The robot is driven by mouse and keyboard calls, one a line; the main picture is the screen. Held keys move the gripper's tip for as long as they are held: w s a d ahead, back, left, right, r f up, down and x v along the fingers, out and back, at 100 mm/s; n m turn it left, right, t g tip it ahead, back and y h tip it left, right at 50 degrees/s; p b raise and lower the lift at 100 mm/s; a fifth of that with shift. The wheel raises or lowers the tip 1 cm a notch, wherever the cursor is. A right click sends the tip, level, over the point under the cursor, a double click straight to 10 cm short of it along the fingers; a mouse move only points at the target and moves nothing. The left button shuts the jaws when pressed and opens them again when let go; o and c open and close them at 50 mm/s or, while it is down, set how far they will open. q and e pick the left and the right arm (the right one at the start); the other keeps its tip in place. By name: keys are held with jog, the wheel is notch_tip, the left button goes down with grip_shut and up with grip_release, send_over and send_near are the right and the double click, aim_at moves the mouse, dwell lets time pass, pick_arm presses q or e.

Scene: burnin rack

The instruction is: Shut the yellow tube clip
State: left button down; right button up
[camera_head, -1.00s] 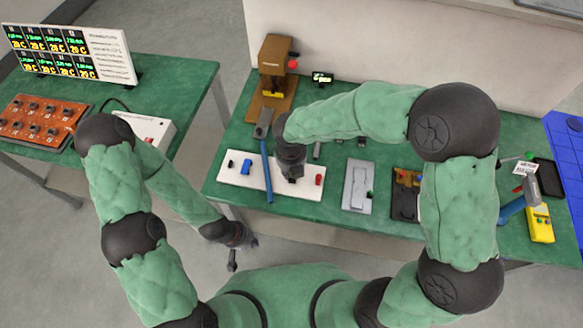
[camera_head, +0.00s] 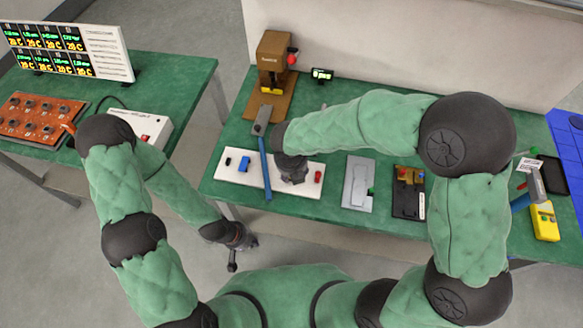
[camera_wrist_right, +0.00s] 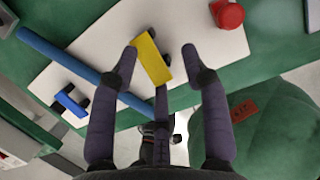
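The yellow tube clip (camera_wrist_right: 152,57) sits on a white board (camera_wrist_right: 85,50) in the right wrist view. It lies between the spread fingers of my right gripper (camera_wrist_right: 160,53), which is open, with gaps visible beside the clip. In the head view my right gripper (camera_head: 292,174) is over the right part of the white board (camera_head: 305,190) and hides the yellow clip. My left gripper (camera_head: 236,250) hangs low in front of the table, away from the board; its finger opening is too small to tell.
On the board are a blue clip (camera_head: 244,164), a red piece (camera_head: 318,176) and a black piece (camera_head: 228,161). A grey plate (camera_head: 357,184) lies to the right. A brown press-like stand (camera_head: 273,60) is behind.

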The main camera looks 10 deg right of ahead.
jog(key=shift+w+a+r, duration=0.15)
jog(key=shift+a+r, duration=0.1)
jog(key=shift+r, duration=0.4)
jog(key=v, duration=1.1)
jog(key=shift+s, duration=0.2)
